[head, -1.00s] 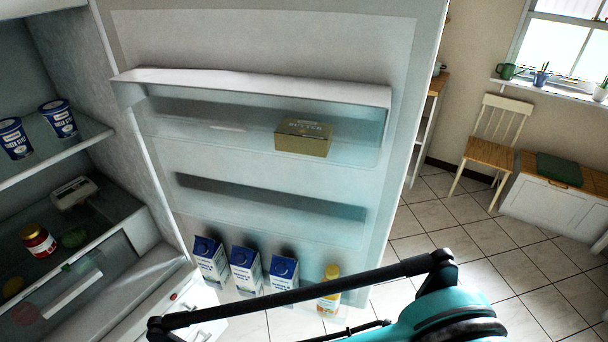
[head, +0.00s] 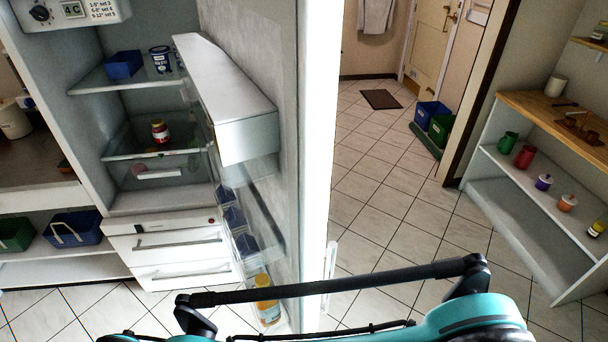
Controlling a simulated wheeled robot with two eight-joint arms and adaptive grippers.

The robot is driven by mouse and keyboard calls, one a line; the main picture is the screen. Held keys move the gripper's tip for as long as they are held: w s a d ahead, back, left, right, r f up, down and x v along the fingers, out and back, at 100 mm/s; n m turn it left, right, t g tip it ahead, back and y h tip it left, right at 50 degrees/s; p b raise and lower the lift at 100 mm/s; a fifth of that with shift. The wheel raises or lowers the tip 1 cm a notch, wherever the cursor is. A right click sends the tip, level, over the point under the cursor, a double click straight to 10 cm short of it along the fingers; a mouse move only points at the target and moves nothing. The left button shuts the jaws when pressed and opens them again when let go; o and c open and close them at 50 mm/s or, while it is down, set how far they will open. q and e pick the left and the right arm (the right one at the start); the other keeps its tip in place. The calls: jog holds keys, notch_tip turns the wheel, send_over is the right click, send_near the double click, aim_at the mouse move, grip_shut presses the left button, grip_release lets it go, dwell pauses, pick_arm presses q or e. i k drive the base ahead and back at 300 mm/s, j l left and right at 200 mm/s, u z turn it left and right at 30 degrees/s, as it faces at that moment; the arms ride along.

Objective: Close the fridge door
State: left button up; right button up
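The fridge door (head: 311,120) stands wide open and is seen nearly edge-on in the head view. Its inner side faces left, with a white shelf (head: 225,90) at the top. Blue-capped cartons and a yellow-orange bottle (head: 267,298) stand in its lower rack. The open fridge interior (head: 150,105) is to the left, with a blue tub, a white-and-blue pot and a red jar on its shelves. Parts of my own teal and black arms cross the bottom of the view. Neither gripper shows.
White drawers (head: 178,250) sit below the fridge interior. A shelf unit (head: 520,190) with cups and jars stands at the right. Tiled floor (head: 385,185) is clear between the door and that unit. Blue and green crates (head: 432,115) stand farther back.

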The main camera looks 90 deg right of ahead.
aim_at(265, 73)
jog(key=k+l+z, duration=0.2)
jog(key=k, duration=0.3)
jog(key=k+l+z, duration=0.2)
jog(key=k, duration=0.3)
jog(key=k+l+z, duration=0.15)
jog(key=k, duration=0.35)
jog(key=l+z, duration=0.1)
jog(key=z, duration=1)
jog(key=k+l+z, duration=0.15)
jog(key=z, duration=0.3)
jog(key=k+l+z, duration=0.4)
jog(key=i+j, duration=0.05)
jog(key=j, duration=0.05)
